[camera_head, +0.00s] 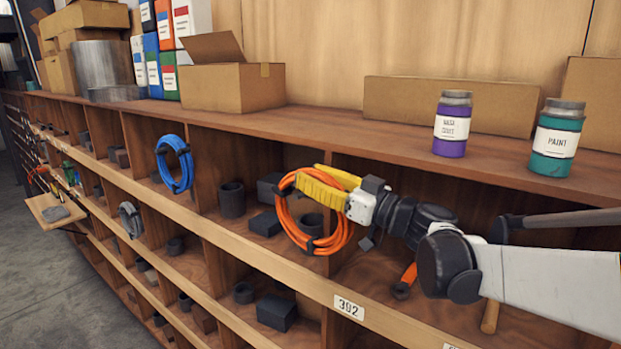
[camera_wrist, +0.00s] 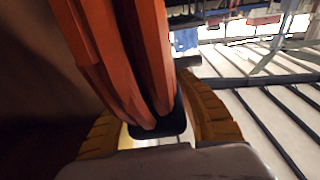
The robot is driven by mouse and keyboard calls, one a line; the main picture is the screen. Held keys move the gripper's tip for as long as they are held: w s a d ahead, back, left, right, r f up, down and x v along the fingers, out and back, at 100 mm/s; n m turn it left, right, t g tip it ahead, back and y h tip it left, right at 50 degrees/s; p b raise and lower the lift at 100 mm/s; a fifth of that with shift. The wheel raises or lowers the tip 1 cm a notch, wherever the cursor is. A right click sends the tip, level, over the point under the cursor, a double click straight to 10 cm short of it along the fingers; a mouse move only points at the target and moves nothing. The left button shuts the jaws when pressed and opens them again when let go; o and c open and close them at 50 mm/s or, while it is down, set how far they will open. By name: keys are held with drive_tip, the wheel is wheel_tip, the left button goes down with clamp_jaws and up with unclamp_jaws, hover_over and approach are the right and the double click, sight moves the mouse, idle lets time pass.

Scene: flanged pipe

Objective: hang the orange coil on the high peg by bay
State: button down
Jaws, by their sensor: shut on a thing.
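The orange coil (camera_head: 289,226) is a round bundle of hose or cable with a dark tie at its bottom. It hangs from the yellow fingers of my gripper (camera_head: 308,174), in front of the middle bays. My gripper is shut on the coil's upper part. In the wrist view, the orange strands (camera_wrist: 125,60) fill the upper middle and run down between the yellow fingers (camera_wrist: 158,125), with a black piece at the grip. I cannot make out a free high peg; the coil and gripper cover part of the bay front.
A blue coil (camera_head: 163,160) hangs at the bay front to the left, with a grey coil (camera_head: 124,221) lower. A purple jar (camera_head: 452,146) and a teal paint jar (camera_head: 556,163) stand on the shelf top. The label 302 (camera_head: 349,307) marks a lower ledge. Dark parts sit in bays.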

idle(0.3)
drive_tip(key=c, duration=1)
unclamp_jaws()
